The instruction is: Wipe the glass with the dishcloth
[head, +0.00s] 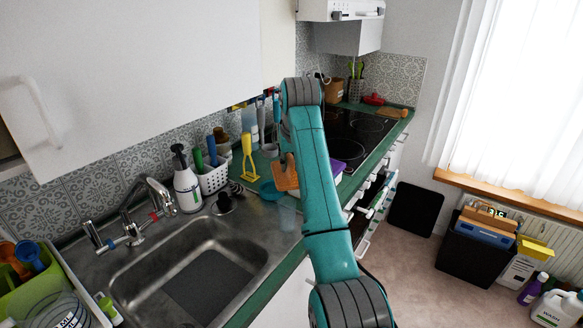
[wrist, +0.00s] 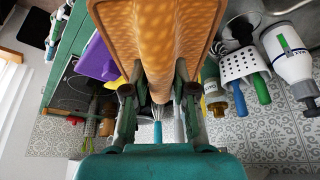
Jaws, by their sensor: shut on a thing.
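My gripper (wrist: 158,95) is shut on the orange-brown dishcloth (wrist: 120,35), which is pinched into a ridge between the fingers and spreads out beyond them. In the head view the dishcloth (head: 285,180) shows beside my arm, above the counter; my fingers are mostly hidden there. A clear glass (head: 286,217), faint and bluish, stands on the counter's steel edge right of the sink, just below the cloth in the picture. Whether the cloth touches it I cannot tell. I cannot make out the glass in the wrist view.
The sink (head: 190,275) is at left, with a faucet (head: 148,205), a white spray bottle (head: 187,185) and a white utensil holder (head: 213,179) behind it. A yellow utensil (head: 248,158) and a teal bowl (head: 271,191) are near the cloth. The hob (head: 350,140) lies beyond.

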